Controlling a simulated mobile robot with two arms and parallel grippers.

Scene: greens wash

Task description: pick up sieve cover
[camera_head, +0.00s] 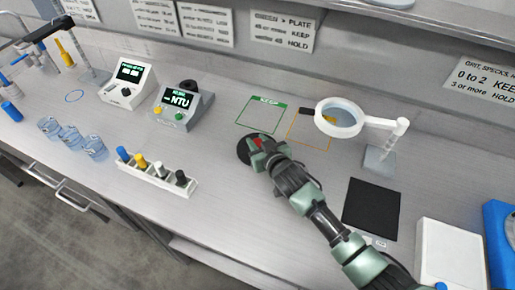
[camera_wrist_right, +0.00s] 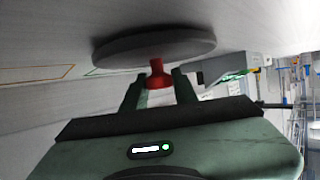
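The sieve cover is a dark round disc (camera_head: 243,151) with a red knob, lying on the counter in the head view, partly hidden by my right gripper (camera_head: 262,146). In the right wrist view the grey disc (camera_wrist_right: 150,46) shows edge-on, with its red knob (camera_wrist_right: 157,76) toward me. My right gripper (camera_wrist_right: 159,84) has one finger on each side of the knob. The fingers are apart, with what look like narrow gaps to the knob. My left gripper is not in view.
A green-outlined square (camera_head: 260,114) and an orange outline lie behind the cover. A ring magnifier (camera_head: 338,118) on a stand is at the right, above a black mat (camera_head: 371,208). A white rack (camera_head: 157,178) of coloured bottles stands left. Counter near the cover's left is clear.

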